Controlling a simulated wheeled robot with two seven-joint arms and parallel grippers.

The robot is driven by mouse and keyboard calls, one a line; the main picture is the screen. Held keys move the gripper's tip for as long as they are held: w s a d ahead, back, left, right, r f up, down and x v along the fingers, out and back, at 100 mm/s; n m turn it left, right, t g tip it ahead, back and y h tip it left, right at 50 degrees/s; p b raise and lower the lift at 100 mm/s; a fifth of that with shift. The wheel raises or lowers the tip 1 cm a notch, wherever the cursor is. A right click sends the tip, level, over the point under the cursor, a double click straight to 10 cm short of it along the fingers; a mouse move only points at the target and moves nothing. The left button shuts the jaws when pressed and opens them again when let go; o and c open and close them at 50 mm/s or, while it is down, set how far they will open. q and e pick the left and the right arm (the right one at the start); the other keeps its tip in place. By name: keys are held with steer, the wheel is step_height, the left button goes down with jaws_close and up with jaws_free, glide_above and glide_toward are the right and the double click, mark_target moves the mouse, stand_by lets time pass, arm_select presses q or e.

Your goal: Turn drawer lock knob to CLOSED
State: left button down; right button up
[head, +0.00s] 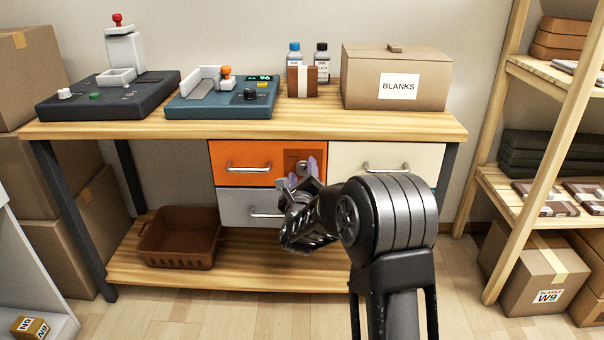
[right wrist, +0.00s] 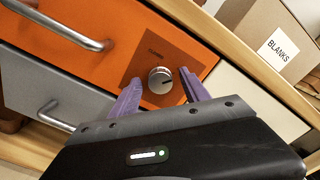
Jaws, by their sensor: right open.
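The lock knob (right wrist: 160,80) is a round silver dial with a dark mark, set on a brown plate (right wrist: 172,50) on the orange drawer front (right wrist: 110,40). The small lettering on the plate is too blurred to read. My right gripper (right wrist: 158,92) is open, its purple fingers on either side of the knob; I cannot tell whether they touch it. In the head view the right gripper (head: 309,165) is at the right end of the orange drawer (head: 235,152), partly covering the knob (head: 303,168). My left gripper is not in view.
A grey drawer (head: 235,205) lies below and a cream drawer (head: 385,158) to the right, each with a bar handle. The wooden tabletop (head: 300,125) juts out above. A brown basket (head: 180,238) stands on the lower shelf; a shelf rack (head: 515,120) is at right.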

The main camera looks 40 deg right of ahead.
steer(key=shift+c, duration=0.5)
jaws_close()
